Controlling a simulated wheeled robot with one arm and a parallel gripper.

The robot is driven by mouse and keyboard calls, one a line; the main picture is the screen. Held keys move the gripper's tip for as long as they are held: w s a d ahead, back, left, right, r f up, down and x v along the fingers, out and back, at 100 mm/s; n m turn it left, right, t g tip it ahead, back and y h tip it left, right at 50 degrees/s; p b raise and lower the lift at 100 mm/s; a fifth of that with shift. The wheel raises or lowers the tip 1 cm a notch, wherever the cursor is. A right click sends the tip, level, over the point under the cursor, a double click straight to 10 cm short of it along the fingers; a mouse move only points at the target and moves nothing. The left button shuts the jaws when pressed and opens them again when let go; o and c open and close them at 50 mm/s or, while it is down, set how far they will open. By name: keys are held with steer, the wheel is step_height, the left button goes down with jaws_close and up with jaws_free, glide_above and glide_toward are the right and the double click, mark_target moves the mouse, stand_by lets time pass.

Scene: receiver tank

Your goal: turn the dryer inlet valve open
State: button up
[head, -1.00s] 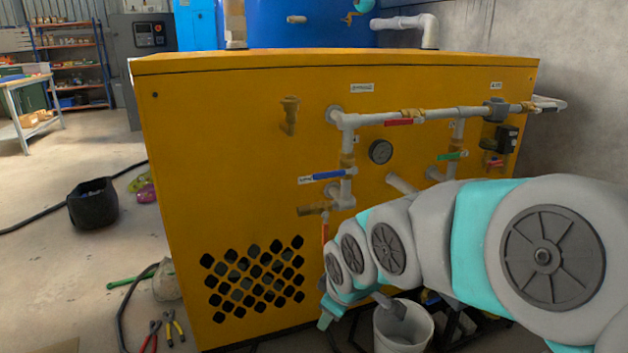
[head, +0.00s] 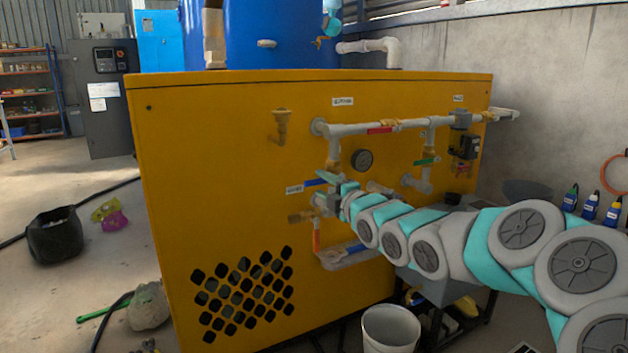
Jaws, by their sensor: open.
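The yellow dryer cabinet (head: 220,150) has grey pipework with several lever valves on its front. A blue-handled valve (head: 314,183) sits at the lower left of the pipes, beside a small white label (head: 294,190) too small to read. Its lever points left, roughly level. A red-handled valve (head: 381,130) is on the top pipe and a green-handled valve (head: 426,162) on the right branch. My gripper (head: 326,192) is open at the blue handle, overlapping it in the view. Whether its fingers touch or straddle the handle I cannot tell. My arm hides part of the lower pipework.
A round gauge (head: 362,160) is on the panel near my arm. A brass fitting (head: 299,218) and an orange-red lever (head: 316,240) are just below the gripper. A white bucket (head: 390,328) and a dark stand are below. The floor at left holds a black bag (head: 55,237).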

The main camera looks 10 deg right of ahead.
mark_target(318, 182)
steer(key=x, duration=0.5)
steer(key=shift+w+a, duration=0.1)
steer(key=shift+w+a+f+p, duration=0.1)
steer(key=shift+w+p, duration=0.2)
steer(key=shift+w, duration=0.15)
steer(key=shift+c, duration=0.2)
jaws_close()
stand_by(0.9)
